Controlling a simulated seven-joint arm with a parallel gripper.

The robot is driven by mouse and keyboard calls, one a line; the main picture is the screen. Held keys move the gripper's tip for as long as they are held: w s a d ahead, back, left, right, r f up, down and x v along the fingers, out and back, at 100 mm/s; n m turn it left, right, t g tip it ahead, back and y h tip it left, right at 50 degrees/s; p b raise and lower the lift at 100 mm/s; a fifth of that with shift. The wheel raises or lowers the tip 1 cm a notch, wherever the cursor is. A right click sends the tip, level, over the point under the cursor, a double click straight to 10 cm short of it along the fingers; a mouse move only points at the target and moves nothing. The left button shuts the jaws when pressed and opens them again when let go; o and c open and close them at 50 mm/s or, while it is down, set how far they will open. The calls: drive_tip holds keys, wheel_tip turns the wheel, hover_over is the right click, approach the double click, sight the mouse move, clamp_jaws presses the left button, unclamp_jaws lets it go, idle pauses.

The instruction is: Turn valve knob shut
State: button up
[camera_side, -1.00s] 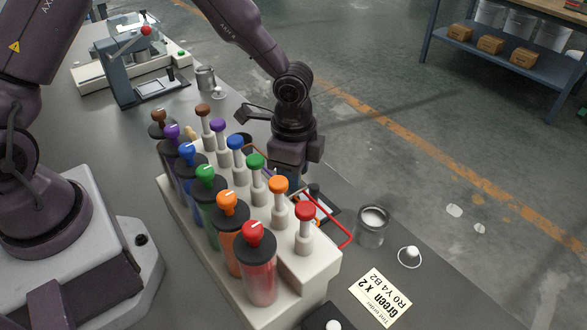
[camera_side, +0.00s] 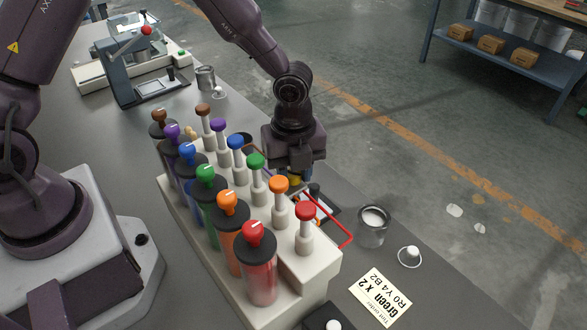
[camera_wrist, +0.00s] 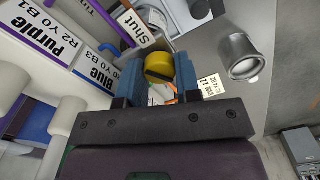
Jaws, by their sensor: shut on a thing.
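The yellow valve knob (camera_wrist: 159,66) sits between the two blue fingers of my gripper (camera_wrist: 158,76) in the wrist view. My gripper is shut on it, with one finger against each side. The knob's base is hidden.
Paint cylinders with coloured caps, such as the red one (camera_side: 258,270), and coloured plungers stand close to my gripper. A metal can (camera_side: 372,228) and an order card (camera_side: 380,298) lie to the right. The wrist view shows a can (camera_wrist: 240,55) and "Purple" label (camera_wrist: 45,33).

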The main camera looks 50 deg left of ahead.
sight(293, 174)
drive_tip(key=m, duration=0.5)
drive_tip(key=shift+m, duration=0.4)
idle(0.4)
drive_tip(key=o, duration=0.9)
drive_tip(key=shift+o, duration=0.2)
drive_tip(key=shift+r, duration=0.1)
wheel_tip(293, 174, up, 13)
